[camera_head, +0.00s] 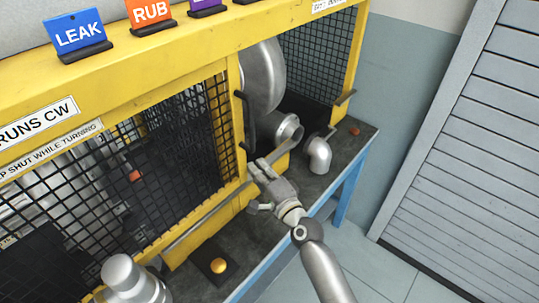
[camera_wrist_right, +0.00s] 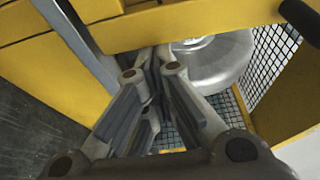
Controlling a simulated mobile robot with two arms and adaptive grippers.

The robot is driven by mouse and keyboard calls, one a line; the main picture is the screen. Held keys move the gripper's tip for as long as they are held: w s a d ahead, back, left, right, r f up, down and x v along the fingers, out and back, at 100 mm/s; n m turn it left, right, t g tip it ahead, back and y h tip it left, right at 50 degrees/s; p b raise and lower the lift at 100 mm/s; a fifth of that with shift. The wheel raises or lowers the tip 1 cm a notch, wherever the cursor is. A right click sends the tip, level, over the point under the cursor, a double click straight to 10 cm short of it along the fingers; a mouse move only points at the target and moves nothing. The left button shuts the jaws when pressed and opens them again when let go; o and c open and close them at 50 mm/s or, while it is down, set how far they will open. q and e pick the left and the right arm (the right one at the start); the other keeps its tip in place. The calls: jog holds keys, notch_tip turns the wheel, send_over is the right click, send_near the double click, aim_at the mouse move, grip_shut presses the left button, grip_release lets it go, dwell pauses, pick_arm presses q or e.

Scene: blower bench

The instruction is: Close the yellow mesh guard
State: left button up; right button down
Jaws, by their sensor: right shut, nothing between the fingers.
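The yellow mesh guard (camera_head: 185,130) is a black mesh panel in a yellow frame on the front of the yellow bench enclosure. It covers the left part of the front. To the right of its upright edge, with a black handle (camera_head: 248,122), is an open gap showing the silver blower housing (camera_head: 262,75). My right gripper (camera_head: 262,172) is shut and empty, in front of the frame's lower right corner, below the handle. In the right wrist view the shut fingers (camera_wrist_right: 160,60) point toward a yellow bar (camera_wrist_right: 200,25); contact is unclear.
A metal rail (camera_head: 205,215) runs along the enclosure's lower front. A silver pipe elbow (camera_head: 319,155) stands on the dark bench top, right of my gripper. An orange-yellow button (camera_head: 218,265) sits near the front edge. Signs (camera_head: 78,36) stand on top. A grey shutter (camera_head: 465,140) is at right.

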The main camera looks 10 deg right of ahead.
aim_at(242, 175)
jog(key=s+a, duration=0.1)
jog(key=s+a+p, duration=0.1)
jog(key=a, duration=0.1)
jog(key=shift+s+a, duration=0.15)
jog(key=shift+s, duration=0.15)
jog(key=shift+s+a+f, duration=0.1)
jog(key=shift+a+f, duration=0.05)
jog(key=shift+f, duration=0.05)
pick_arm(q)
jog(key=shift+w+d+r, duration=0.35)
jog(key=shift+d+r, duration=0.15)
jog(key=shift+r, duration=0.25)
jog(key=shift+s+a, duration=0.1)
jog(key=shift+a, duration=0.15)
jog(key=shift+s, duration=0.1)
pick_arm(e)
jog(key=shift+s+f, duration=0.1)
jog(key=shift+f, duration=0.05)
